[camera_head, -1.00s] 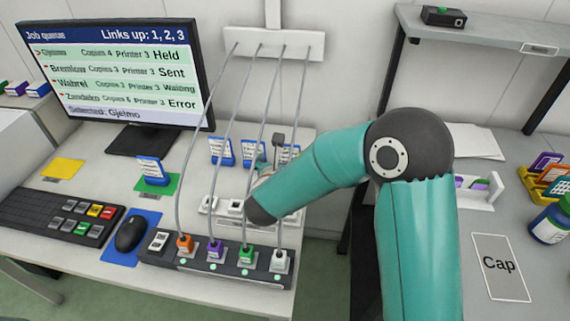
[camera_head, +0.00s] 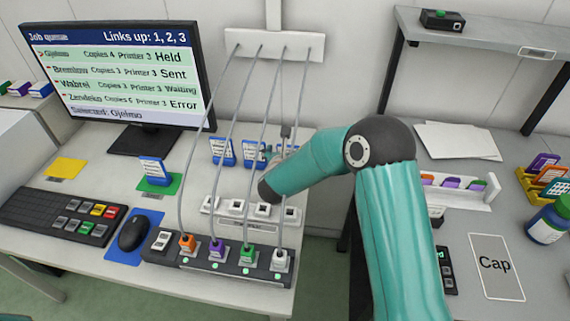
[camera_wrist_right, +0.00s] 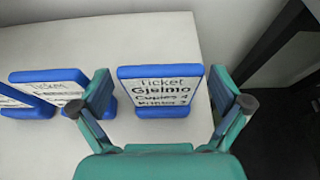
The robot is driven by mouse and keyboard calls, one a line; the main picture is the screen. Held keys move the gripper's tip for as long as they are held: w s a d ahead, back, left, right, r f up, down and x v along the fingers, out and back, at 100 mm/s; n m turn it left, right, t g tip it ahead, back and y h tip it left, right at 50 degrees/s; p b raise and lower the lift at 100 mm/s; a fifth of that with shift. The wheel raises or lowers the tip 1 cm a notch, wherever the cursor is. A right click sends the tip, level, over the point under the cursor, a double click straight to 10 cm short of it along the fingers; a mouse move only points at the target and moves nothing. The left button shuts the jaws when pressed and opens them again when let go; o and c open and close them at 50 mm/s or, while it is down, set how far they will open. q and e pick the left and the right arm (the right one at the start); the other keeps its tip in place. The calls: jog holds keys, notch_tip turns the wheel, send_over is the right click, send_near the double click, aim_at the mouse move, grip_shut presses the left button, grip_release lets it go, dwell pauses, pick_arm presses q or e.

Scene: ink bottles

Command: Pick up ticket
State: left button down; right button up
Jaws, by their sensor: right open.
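A blue-framed ticket (camera_wrist_right: 160,86) reading "Gjelmo, Copies 4" stands upright between the spread fingers of my right gripper (camera_wrist_right: 161,105) in the right wrist view. The fingers are apart from its sides. Two more blue tickets (camera_wrist_right: 52,87) stand to its left there, one cut off by the edge. In the head view, a row of blue tickets (camera_head: 222,152) stands at the back of the white desk; my right wrist partly hides the right end. Another blue ticket (camera_head: 154,170) stands on a green mat (camera_head: 170,188). My left gripper is out of view.
The monitor (camera_head: 115,75) lists Gjelmo as Held and selected. Grey cables (camera_head: 225,120) hang from a wall bar to a plug strip (camera_head: 215,267) in front. White sockets (camera_head: 236,207) lie below my right forearm. A keyboard (camera_head: 60,217) and mouse (camera_head: 133,233) are left.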

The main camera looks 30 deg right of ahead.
jog(key=c, duration=1.2)
jog(key=shift+c, duration=0.4)
jog(key=shift+r, duration=0.1)
